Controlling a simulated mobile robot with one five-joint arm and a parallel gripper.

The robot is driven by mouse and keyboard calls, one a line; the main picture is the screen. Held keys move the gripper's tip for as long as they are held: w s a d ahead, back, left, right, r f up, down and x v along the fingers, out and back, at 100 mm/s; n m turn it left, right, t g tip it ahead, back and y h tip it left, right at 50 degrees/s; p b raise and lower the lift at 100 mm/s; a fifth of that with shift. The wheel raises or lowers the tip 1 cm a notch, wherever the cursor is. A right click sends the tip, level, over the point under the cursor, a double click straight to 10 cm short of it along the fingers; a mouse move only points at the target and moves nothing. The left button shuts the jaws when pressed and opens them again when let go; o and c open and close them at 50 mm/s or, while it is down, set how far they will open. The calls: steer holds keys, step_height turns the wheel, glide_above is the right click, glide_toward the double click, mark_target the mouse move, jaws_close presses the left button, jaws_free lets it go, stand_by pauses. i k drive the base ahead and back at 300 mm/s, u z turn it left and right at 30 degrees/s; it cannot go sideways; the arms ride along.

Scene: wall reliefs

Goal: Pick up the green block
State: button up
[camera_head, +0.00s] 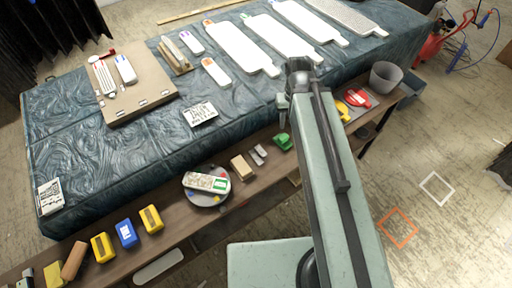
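A small green block (283,141) lies on the brown wooden bench, just left of my arm. It looks irregular in shape, and its details are too small to tell. My pale green arm reaches up through the middle of the view. My gripper (284,106) seems to hang at the far end of the arm, above and beyond the green block in the picture. Its fingers are small and partly hidden by the arm, so their opening does not show. I see nothing held in it.
Left along the bench (208,226) are a tan block (242,167), a round plate (207,199) with a patterned block, and yellow and blue blocks. Red and yellow items and a grey bin (385,77) stand right. Behind is a blue-draped table (150,150) with white panels.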

mark_target(283, 140)
steer(key=u, duration=2.95)
steer(key=k, duration=0.9)
steer(key=z, duration=0.25)
steer(key=i, duration=0.5)
